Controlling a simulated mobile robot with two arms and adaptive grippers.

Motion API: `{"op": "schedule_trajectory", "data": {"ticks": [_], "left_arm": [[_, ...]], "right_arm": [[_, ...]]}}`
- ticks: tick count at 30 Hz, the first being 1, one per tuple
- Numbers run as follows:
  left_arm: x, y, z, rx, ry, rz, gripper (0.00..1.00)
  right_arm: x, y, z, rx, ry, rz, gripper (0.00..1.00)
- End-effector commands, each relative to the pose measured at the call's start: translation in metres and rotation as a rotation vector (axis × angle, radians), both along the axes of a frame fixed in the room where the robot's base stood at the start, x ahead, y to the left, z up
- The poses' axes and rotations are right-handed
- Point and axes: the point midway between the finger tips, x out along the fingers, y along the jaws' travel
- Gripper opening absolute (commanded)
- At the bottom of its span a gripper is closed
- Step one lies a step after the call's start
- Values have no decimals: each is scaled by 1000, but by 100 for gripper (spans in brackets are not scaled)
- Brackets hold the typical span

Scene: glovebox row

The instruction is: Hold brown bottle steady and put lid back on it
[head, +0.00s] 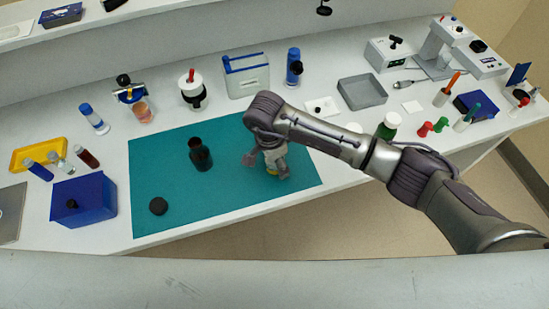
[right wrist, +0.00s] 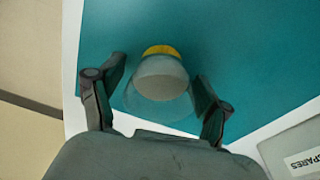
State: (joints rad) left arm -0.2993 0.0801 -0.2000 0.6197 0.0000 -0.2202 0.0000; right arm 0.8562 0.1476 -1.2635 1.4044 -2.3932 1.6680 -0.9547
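The brown bottle (head: 201,157) stands upright and open-topped on the teal mat (head: 160,165). A round black lid (head: 158,206) lies on the mat to its front left, apart from it. My right gripper (head: 268,168) points down over the mat, to the right of the bottle. In the right wrist view its fingers (right wrist: 155,95) are spread on either side of a clear, pale-topped vessel (right wrist: 160,77) with a yellow part, with gaps beside it. The head view shows only a bit of yellow under the gripper. My left gripper is not in view.
A blue box (head: 84,203) stands left of the mat. Behind the mat are an amber beaker (head: 141,112), a white-and-black container (head: 192,91) and a grey-white bin (head: 246,77). A grey tray (head: 362,92) sits behind my right arm. The mat's middle front is clear.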

Motion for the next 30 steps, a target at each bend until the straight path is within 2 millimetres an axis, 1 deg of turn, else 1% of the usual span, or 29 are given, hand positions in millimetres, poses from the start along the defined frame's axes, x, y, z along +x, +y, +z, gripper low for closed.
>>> {"op": "schedule_trajectory", "data": {"ticks": [1, 9, 23, 26, 29, 30], "left_arm": [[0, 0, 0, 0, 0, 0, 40], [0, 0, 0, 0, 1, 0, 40], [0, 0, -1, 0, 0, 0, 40], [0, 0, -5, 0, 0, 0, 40], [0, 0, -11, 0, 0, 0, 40], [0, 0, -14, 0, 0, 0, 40]], "right_arm": [[0, 0, 0, 0, 0, 0, 70], [0, 0, 0, 0, 0, 0, 26], [0, 0, 2, -1, -1, -1, 25], [1, 0, 8, 1, -2, -1, 25], [1, 0, 20, 0, -4, 1, 25], [2, 0, 27, 1, -6, 2, 25]]}}
